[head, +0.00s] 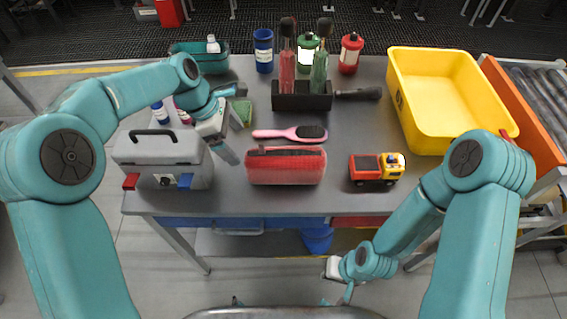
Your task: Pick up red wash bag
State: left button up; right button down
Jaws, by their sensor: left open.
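The red wash bag (286,166) lies near the front edge of the grey table, with its long side across the picture. My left gripper (232,158) hangs just left of the bag, between it and the grey toolbox; it is open and apart from the bag as far as I can see. My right gripper (338,283) is low in front of the table, below its edge; its fingers are too small and partly hidden to judge.
A grey toolbox (160,150) stands left of the bag. A pink hairbrush (290,133) lies behind it and a toy truck (376,168) to its right. A black holder (302,101) with bottles stands farther back. A yellow bin (455,140) stands at right, beside the conveyor (530,100).

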aim_at(244, 154)
pick_arm(q)
jog(key=shift+s+d+f, duration=0.2)
jog(key=shift+d, duration=0.05)
jog(key=shift+d+f, duration=0.2)
jog(key=shift+f, duration=0.05)
jog(key=x, duration=0.2)
jog(key=p+x, duration=0.1)
jog(key=x, duration=0.1)
jog(key=shift+a+f, duration=0.15)
jog(key=shift+a, duration=0.25)
jog(key=shift+s+d+f, duration=0.1)
jog(key=shift+d+f, duration=0.15)
jog(key=shift+f, duration=0.05)
jog(key=shift+a, duration=0.1)
jog(key=c, duration=1.7)
